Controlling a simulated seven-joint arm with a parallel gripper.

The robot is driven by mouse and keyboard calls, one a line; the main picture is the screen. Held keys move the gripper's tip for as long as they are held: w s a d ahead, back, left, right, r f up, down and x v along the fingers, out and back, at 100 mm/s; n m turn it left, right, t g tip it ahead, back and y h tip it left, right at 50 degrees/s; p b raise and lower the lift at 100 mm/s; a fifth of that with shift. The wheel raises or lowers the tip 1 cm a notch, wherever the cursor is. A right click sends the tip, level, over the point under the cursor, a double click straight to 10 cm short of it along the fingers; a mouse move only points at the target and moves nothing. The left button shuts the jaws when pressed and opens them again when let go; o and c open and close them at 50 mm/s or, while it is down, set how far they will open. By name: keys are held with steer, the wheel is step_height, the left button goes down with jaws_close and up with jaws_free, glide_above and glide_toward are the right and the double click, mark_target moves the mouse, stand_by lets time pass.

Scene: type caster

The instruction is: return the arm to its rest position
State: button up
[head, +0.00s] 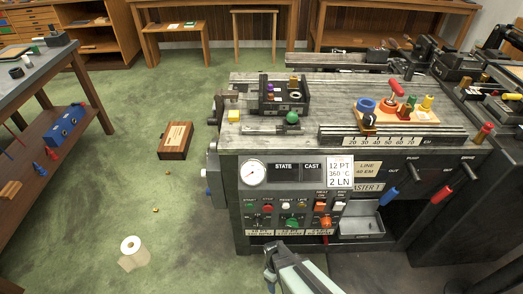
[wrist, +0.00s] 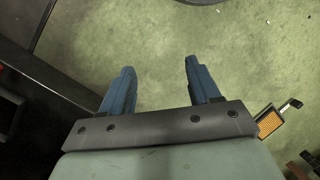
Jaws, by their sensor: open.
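My gripper (head: 270,275) is at the bottom middle of the head view, low in front of the type caster (head: 310,175) and apart from it. In the wrist view its two blue fingers (wrist: 158,78) stand apart with nothing between them, over the green floor (wrist: 220,50). The caster carries a pressure gauge, a STATE and CAST panel, and several coloured knobs on its front.
A workbench (head: 30,75) with a blue box (head: 66,123) on its lower shelf stands at the left. A wooden box (head: 175,141) and a paper roll (head: 131,245) lie on the floor. The floor between bench and caster is mostly clear.

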steer(key=s+d+r+m+g+y, duration=0.1)
steer(key=s+d+r+m+g, duration=0.2)
steer(key=s+d+r+m, duration=0.3)
steer(key=s+d+m, duration=0.4)
steer(key=s, duration=0.4)
steer(key=shift+d+g, duration=0.4)
